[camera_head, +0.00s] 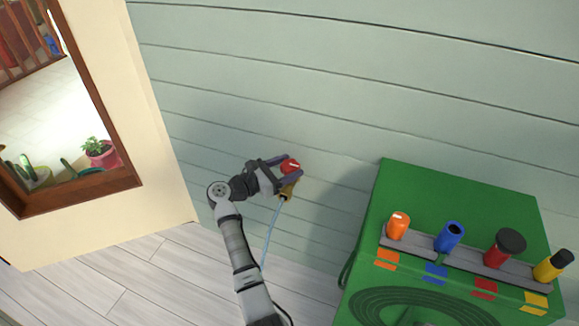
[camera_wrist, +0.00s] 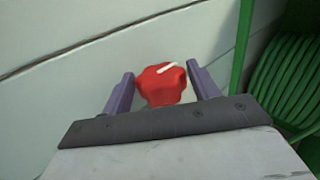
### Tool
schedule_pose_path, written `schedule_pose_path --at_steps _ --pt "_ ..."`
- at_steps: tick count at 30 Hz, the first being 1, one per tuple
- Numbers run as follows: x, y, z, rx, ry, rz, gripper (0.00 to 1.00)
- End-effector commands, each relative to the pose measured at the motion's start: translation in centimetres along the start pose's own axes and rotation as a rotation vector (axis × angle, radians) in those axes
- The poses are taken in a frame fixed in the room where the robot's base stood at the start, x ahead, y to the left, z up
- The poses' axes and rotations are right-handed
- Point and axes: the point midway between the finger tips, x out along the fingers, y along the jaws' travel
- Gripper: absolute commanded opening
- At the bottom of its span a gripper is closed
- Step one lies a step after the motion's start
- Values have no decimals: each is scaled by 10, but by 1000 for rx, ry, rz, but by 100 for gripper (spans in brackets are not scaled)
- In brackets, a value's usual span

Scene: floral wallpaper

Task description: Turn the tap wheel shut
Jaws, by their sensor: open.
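The red tap wheel (camera_head: 290,166) is on a brass tap (camera_head: 287,188) at the pale green plank wall. A thin light-blue stream (camera_head: 269,236) runs down from the tap. In the wrist view the lobed wheel (camera_wrist: 161,86) has a white mark pointing towards the right and slightly up. My gripper (camera_head: 289,169) is open at the wheel. In the wrist view its two purple fingers (camera_wrist: 160,71) stand on either side of the wheel, with a visible gap on each side. The brass tap is hidden in the wrist view.
A green cabinet (camera_head: 400,190) stands to the right, with orange, blue, red and yellow items along its top. A coiled green hose (camera_wrist: 285,85) is at the right in the wrist view. A wood-framed mirror or window (camera_head: 125,178) is at the left. Wooden floor (camera_head: 130,275) lies below.

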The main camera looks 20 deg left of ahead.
Motion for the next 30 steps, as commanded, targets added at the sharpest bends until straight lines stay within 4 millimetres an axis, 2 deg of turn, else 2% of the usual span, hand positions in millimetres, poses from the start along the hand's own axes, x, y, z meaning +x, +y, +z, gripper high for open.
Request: schedule_pose_path --at_steps 9,15,21,30 --pt "-69 1 -1 0 -1 5 60" --pt "-108 0 -1 1 0 2 60" --pt "-126 0 0 0 0 -1 60" --pt "-129 0 0 0 0 -2 60"
